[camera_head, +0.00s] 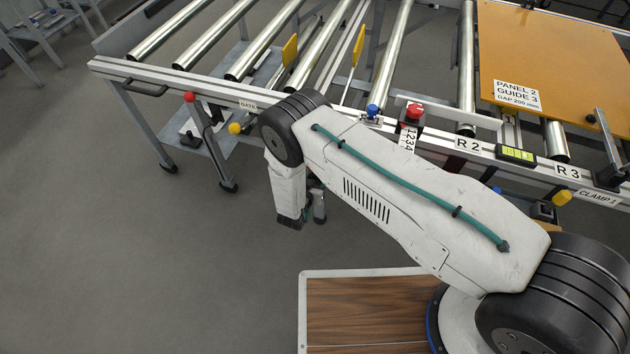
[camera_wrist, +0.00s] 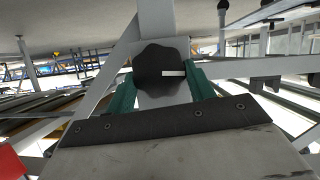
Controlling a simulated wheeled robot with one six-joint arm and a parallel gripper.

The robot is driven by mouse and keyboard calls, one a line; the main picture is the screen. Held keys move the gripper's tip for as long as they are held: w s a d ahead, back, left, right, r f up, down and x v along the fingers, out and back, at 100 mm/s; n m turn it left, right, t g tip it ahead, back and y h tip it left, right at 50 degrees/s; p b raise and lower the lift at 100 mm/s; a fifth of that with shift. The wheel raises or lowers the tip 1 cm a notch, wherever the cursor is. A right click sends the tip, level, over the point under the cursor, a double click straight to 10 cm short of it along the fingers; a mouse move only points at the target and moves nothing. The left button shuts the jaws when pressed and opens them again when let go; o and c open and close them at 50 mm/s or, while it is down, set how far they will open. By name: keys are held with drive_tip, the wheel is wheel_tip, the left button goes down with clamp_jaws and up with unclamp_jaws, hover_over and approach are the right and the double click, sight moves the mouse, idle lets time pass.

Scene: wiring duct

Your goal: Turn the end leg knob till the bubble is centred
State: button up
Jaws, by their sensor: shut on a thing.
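The end leg knob (camera_wrist: 157,62) is a black lobed knob with a white mark pointing to the right in the wrist view. It sits on a light grey metal leg. My gripper (camera_wrist: 161,84) has its two teal fingers on either side of the knob and is shut on it. In the head view my arm hides the knob and the fingers. The level (camera_head: 516,154), with a yellow-green vial, sits on the front rail between the R2 and R3 labels. Its bubble is too small to place.
The roller conveyor's front rail (camera_head: 330,117) runs above my wrist. A red button (camera_head: 413,112), a blue knob (camera_head: 372,110) and a yellow knob (camera_head: 235,128) are along it. An orange panel (camera_head: 555,60) lies at the right. The grey floor (camera_head: 120,270) at left is clear.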

drive_tip(key=m+y, duration=0.2)
drive_tip(key=m, duration=0.1)
drive_tip(key=shift+s+d+t+y, duration=0.1)
drive_tip(key=shift+d+t+y, duration=0.2)
drive_tip(key=shift+t, duration=0.1)
drive_tip(key=m, duration=0.1)
drive_tip(key=m+t+y, duration=0.1)
drive_tip(key=m, duration=0.1)
drive_tip(key=shift+s+d+f+y, duration=0.1)
drive_tip(key=shift+d+f+y, duration=0.1)
drive_tip(key=shift+y, duration=0.1)
drive_tip(key=m, duration=0.2)
drive_tip(key=m+t+y, duration=0.1)
drive_tip(key=shift+d+f+m+t, duration=0.15)
drive_tip(key=shift+m+t, duration=0.15)
drive_tip(key=shift+m, duration=0.1)
drive_tip(key=m, duration=0.1)
drive_tip(key=m+t, duration=0.1)
drive_tip(key=m+y, duration=0.1)
drive_tip(key=m, duration=0.1)
drive_tip(key=shift+f+t, duration=0.25)
drive_tip(key=shift+t, duration=0.15)
drive_tip(key=o, duration=1)
drive_tip(key=shift+c, duration=0.2)
